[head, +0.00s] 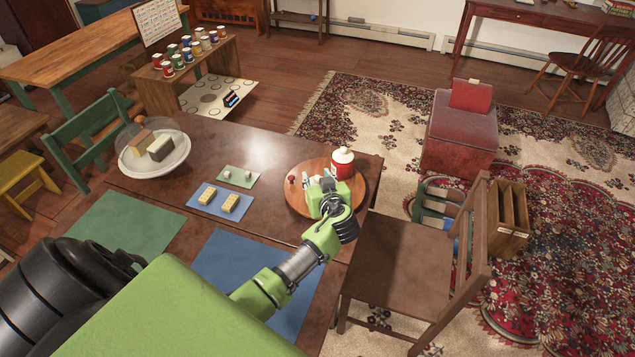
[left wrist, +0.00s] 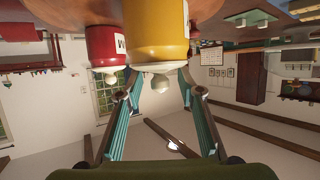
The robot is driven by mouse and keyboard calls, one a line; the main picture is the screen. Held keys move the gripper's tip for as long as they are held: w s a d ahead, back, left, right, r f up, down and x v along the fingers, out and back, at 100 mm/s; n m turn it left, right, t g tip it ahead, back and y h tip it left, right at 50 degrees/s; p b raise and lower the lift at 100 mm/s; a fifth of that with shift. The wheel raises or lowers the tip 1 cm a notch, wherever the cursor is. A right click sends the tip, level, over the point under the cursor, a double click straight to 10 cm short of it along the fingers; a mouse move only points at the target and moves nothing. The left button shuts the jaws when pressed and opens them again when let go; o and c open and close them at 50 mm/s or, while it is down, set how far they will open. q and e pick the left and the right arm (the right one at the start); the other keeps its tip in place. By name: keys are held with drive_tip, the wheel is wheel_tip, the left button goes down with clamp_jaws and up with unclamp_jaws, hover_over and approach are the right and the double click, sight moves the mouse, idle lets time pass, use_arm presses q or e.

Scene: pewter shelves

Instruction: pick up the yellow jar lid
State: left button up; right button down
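The yellow jar (left wrist: 158,35) fills the upper middle of the left wrist view, which shows the room upside down. Its pale lid (left wrist: 158,67) has a round knob pointing toward my gripper. My left gripper (left wrist: 160,82) is open, with one finger on each side of the knob and gaps visible between. In the head view my left gripper (head: 324,184) is over the round wooden board (head: 297,204) and hides the yellow jar. A red jar with a pale lid (head: 342,164) stands just behind it; it also shows in the left wrist view (left wrist: 104,44). My right gripper is not in view.
The board rests on a dark table (head: 270,165). Left of it are a blue mat (head: 203,206) with yellow blocks, a small green mat (head: 233,177) and a domed dish (head: 165,165). A wooden chair (head: 400,260) stands close at the table's right edge.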

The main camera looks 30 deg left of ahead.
use_arm(q)
clamp_jaws()
drive_tip(key=shift+r, duration=0.55)
drive_tip(key=s+d+r+b, duration=0.3)
drive_tip(key=s+d+r, duration=0.3)
drive_tip(key=s+r, duration=0.5)
drive_tip(key=shift+s+d+r, duration=0.3)
drive_tip(key=shift+s+r, duration=0.1)
drive_tip(key=shift+s, duration=0.25)
